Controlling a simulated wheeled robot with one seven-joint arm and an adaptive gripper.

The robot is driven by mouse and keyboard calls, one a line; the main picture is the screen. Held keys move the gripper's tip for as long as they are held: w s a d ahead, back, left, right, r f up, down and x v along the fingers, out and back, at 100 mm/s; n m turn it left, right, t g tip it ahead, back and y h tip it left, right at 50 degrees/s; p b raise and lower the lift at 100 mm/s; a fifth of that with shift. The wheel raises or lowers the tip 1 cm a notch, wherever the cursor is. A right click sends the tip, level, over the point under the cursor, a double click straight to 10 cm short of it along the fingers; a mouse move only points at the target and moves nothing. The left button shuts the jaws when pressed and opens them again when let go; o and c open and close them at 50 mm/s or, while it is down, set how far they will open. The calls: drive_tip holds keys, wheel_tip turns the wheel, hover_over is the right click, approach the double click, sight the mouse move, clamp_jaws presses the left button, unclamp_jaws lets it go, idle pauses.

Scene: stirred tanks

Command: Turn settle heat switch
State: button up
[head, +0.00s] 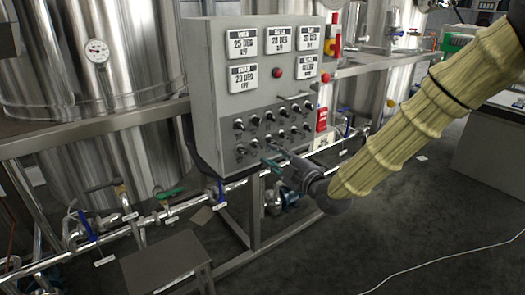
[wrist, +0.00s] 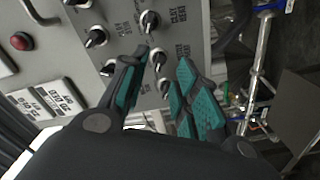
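The grey control panel (head: 205,85) carries rows of small black switches (head: 268,116) below several white displays. Which one is the settle heat switch cannot be read for sure. My gripper (head: 272,155) is at the panel's lower part, near the bottom switch row. In the wrist view my gripper (wrist: 165,62) is open, with teal pads on both fingers. A black switch knob (wrist: 159,59) shows between the fingertips, and another knob (wrist: 165,87) lies below it, partly hidden by the fingers. Contact with either knob cannot be told.
Steel tanks (head: 90,90) stand behind. Pipes with blue- and green-handled valves (head: 170,192) run below. A small grey table (head: 165,262) stands in front.

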sight(261, 148)
drive_tip(key=shift+x, duration=2.9)
drive_tip(key=shift+c, duration=0.4)
clamp_jaws()
